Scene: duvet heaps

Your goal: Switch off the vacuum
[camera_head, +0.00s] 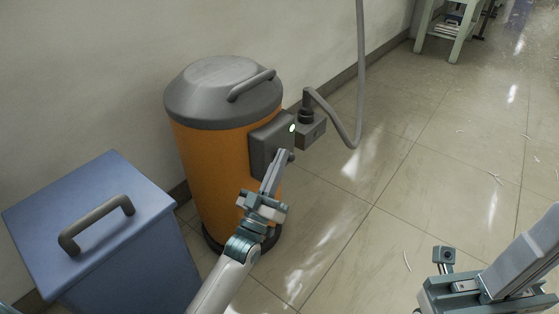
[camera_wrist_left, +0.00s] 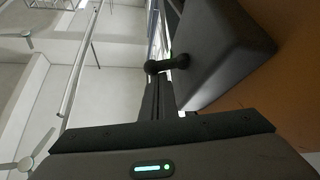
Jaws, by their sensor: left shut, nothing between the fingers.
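The vacuum (camera_head: 208,170) is an orange drum with a grey lid and handle, standing by the wall.
A blue box (camera_head: 150,207) with a dark handle stands left of the vacuum. A grey hose (camera_head: 358,90) runs up from a connector (camera_head: 311,130) at the vacuum's right. A green-legged table (camera_head: 455,30) is far back.

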